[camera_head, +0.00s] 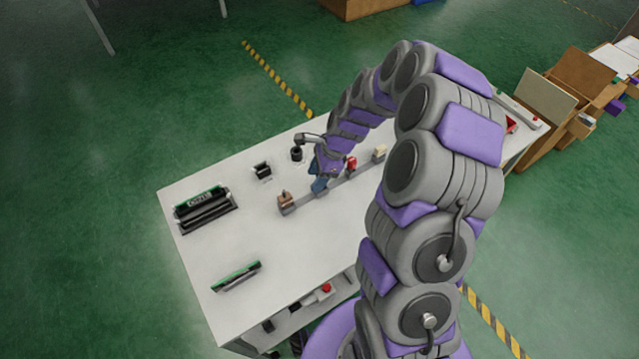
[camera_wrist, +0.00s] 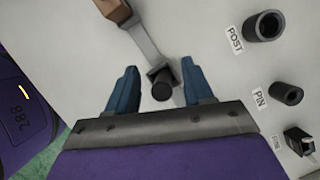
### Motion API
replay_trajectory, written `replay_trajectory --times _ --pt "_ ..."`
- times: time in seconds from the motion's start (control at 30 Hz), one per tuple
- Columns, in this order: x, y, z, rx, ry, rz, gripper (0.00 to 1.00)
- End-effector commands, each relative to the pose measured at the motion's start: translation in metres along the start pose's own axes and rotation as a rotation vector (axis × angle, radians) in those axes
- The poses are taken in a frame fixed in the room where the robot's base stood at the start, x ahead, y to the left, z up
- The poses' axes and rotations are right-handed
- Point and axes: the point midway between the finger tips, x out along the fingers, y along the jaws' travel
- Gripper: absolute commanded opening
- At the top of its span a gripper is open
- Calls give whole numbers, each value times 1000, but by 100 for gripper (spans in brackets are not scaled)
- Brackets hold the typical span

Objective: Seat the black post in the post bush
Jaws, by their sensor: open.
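The black post (camera_wrist: 162,90) is a short dark cylinder at a grey holder on the rail, seen from above in the wrist view. My gripper (camera_wrist: 160,90) is open, with one blue finger on each side of the post and gaps visible between. The post bush (camera_wrist: 266,26) is a thick black ring with an open, empty-looking hole, beside a "POST" label at the upper right. In the head view my gripper (camera_head: 318,184) is over the rail, and the post is hidden there.
A "PIN" bush (camera_wrist: 287,93) and a fuse holder (camera_wrist: 299,141) stand right of my gripper. A brown block (camera_head: 286,201) and a red part (camera_head: 351,163) sit along the rail.

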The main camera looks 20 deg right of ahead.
Motion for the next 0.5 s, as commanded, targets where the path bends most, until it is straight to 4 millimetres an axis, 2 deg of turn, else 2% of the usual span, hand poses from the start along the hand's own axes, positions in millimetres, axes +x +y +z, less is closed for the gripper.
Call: replay_trajectory --times 0.07,0.3,0.5 --pt "-2 -1 -3 1 -3 -1 52" --pt "-6 -2 -13 3 -15 -1 28" --pt "-4 -2 -9 1 -9 -1 9"
